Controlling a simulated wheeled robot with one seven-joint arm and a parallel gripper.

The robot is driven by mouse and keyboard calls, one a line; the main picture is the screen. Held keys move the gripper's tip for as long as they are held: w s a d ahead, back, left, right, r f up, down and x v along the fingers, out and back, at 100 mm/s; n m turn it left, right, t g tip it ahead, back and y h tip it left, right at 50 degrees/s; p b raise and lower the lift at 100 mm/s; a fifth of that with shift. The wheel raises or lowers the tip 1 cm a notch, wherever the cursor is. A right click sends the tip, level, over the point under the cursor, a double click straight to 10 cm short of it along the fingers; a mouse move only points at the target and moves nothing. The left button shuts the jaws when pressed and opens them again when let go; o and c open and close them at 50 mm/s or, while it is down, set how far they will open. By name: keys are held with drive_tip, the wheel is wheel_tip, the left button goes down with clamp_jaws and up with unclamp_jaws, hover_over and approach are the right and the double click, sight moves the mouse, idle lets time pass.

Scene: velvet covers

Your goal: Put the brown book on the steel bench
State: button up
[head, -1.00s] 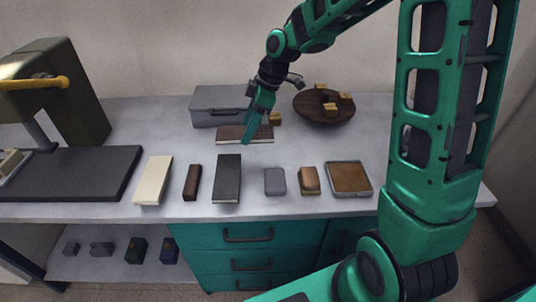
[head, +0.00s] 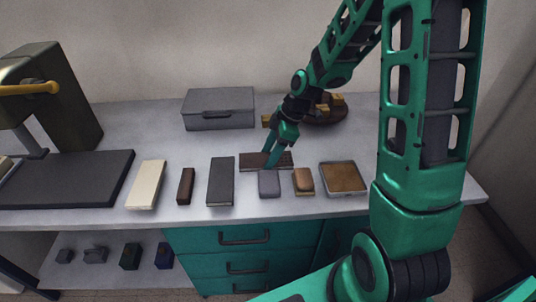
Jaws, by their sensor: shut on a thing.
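The brown book (head: 250,161) lies roughly flat, with its long side running left to right, just behind the small grey block. My gripper (head: 270,160) points down at the book's middle and is shut on it, and its fingers hide part of the cover. The steel bench (head: 135,130) is the long grey worktop under and around everything here. I cannot tell whether the book touches the bench or hangs slightly above it.
In front stand a cream book (head: 147,184), a narrow dark brown block (head: 186,186), a black book (head: 221,181), a grey block (head: 269,183), a tan-topped block (head: 303,181) and a tray (head: 343,178). A grey case (head: 219,108) and round brown board (head: 325,117) stand behind.

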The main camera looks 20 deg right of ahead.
drive_tip(key=o, duration=0.9)
drive_tip(key=shift+c, duration=0.2)
drive_tip(key=v, duration=1.2)
drive_tip(key=s+d+r+m+h, duration=0.1)
drive_tip(key=s+d+m, duration=0.2)
drive_tip(key=s+m, duration=0.4)
drive_tip(key=s+d+m+g+h, duration=0.1)
drive_tip(key=s+d+m, duration=0.3)
drive_tip(key=s+m, duration=0.3)
drive_tip(key=s+d+r+m+h, duration=0.1)
drive_tip(key=s+d+m, duration=0.3)
drive_tip(key=s, duration=0.9)
drive_tip(key=m+h, duration=0.1)
drive_tip(key=m, duration=0.1)
drive_tip(key=shift+s+d+r+m, duration=0.15)
drive_tip(key=shift+s+r+m, duration=0.15)
drive_tip(key=shift+s+m, duration=0.1)
